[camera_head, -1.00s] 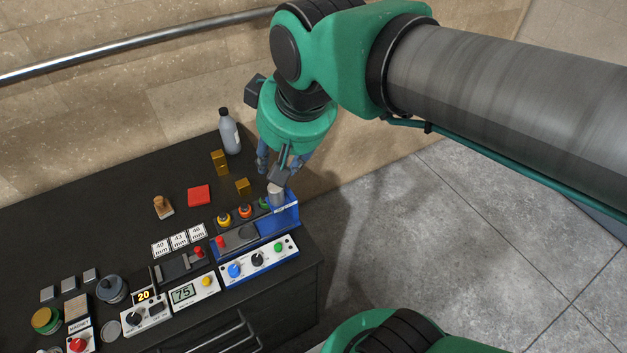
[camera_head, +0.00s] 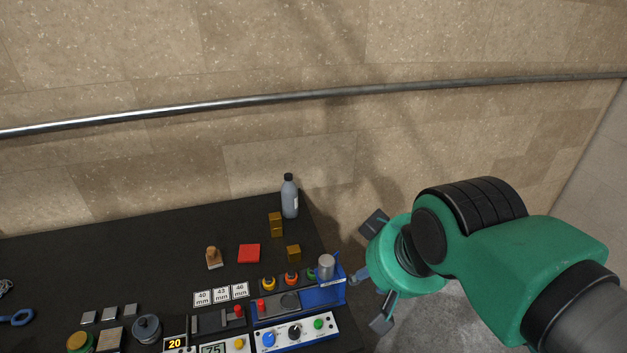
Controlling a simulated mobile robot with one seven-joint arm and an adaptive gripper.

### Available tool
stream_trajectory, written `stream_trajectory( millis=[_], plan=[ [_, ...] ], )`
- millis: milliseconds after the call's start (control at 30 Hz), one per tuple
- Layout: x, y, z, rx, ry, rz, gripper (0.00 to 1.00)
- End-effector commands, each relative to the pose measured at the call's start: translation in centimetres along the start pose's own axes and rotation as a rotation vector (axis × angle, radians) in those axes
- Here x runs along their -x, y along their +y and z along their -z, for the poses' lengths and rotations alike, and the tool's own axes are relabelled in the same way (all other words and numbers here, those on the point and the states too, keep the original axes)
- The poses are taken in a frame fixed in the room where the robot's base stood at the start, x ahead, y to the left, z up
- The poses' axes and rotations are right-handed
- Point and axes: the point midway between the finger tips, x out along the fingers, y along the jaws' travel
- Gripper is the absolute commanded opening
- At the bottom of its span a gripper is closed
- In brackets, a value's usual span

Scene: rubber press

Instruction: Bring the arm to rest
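My gripper (camera_head: 371,298) is at the lower right, off the right edge of the black bench top, beside the blue press. Its two fingers are spread apart and nothing shows between them, though the wrist partly hides them. My green arm (camera_head: 500,265) reaches in from the right, bent at the wrist. The blue press (camera_head: 328,293) with its grey metal cylinder (camera_head: 326,266) stands at the bench's right end, left of my gripper and apart from it.
On the black bench (camera_head: 130,250) stand a grey bottle (camera_head: 289,197), brass blocks (camera_head: 275,225), a red square (camera_head: 249,253), a wooden stamp (camera_head: 213,258) and a control panel (camera_head: 295,333). A metal rail (camera_head: 300,97) runs along the wall. Floor shows right of the bench.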

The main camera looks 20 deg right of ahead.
Motion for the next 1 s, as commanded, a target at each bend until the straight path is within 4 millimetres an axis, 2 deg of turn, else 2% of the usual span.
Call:
stream_trajectory(
  millis=[200, 400, 1000],
  plan=[
    [-2.6, 0.0, -1.4, 0.0, 0.0, 0.0, 0.35],
    [-4.3, 0.0, -2.3, 0.0, -0.001, 0.0, 0.35],
    [-4.5, 0.0, -2.4, 0.0, 0.0, 0.0, 0.35]
  ],
)
